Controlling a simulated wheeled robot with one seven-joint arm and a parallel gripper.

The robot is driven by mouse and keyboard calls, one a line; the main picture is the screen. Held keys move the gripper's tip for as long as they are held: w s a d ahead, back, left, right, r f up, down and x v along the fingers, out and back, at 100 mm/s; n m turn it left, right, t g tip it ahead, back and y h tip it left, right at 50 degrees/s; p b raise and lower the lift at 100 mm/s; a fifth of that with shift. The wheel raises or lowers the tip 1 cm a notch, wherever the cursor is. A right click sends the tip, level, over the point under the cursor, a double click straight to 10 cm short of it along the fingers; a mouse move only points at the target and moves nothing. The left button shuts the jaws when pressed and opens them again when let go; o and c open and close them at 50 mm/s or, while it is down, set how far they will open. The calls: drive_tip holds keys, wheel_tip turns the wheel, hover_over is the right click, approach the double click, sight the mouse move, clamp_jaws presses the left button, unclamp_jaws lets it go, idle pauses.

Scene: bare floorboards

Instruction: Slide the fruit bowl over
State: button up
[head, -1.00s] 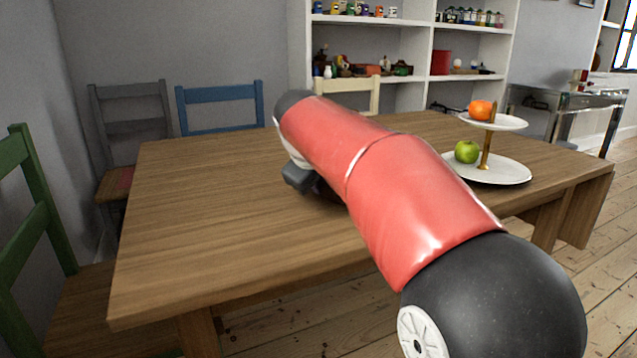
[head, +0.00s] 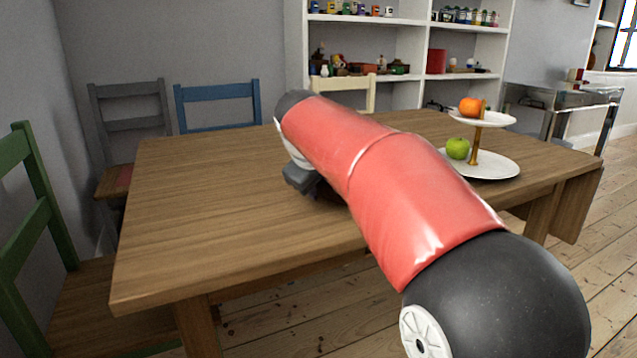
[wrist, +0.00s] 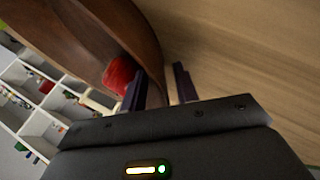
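The fruit bowl (wrist: 115,25) is brown wood and fills the upper left of the wrist view, with a red fruit (wrist: 119,75) inside. In the head view only a dark sliver of the bowl (head: 327,191) shows beneath my arm; the rest is hidden. My gripper (wrist: 159,68) is open at the bowl's near wall. One finger is on the inner side by the red fruit, the other outside over the tabletop. A gap shows between the outer finger and the wall. In the head view my gripper (head: 300,178) is mostly hidden by my arm.
The wooden table (head: 200,215) is clear on its left. A two-tier white stand (head: 490,165) with a green apple (head: 457,148) and an orange (head: 470,107) stands on the right. Green (head: 40,180), grey (head: 130,120), blue (head: 215,92) and cream (head: 345,82) chairs surround it.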

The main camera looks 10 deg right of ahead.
drive_tip(key=shift+r, duration=0.1)
drive_tip(key=p+v, duration=0.1)
drive_tip(key=v, duration=0.6)
drive_tip(key=shift+s+r, duration=0.2)
drive_tip(key=shift+r, duration=0.05)
drive_tip(key=shift+a, duration=0.1)
drive_tip(key=s+d+f+m+p, duration=0.1)
drive_tip(key=s+d+f+m, duration=0.1)
drive_tip(key=s+f, duration=0.4)
drive_tip(key=s+d+f+m+g+y, duration=0.1)
drive_tip(key=s+d+f+m, duration=0.2)
drive_tip(key=s, duration=0.9)
drive_tip(key=s+d+f+m+y+p, duration=0.1)
drive_tip(key=s+d+f+m, duration=0.1)
drive_tip(key=s+f, duration=0.7)
drive_tip(key=shift+s+d+m+g+p, duration=0.3)
drive_tip(key=shift+s+d+m+p, duration=0.1)
drive_tip(key=shift+d, duration=0.25)
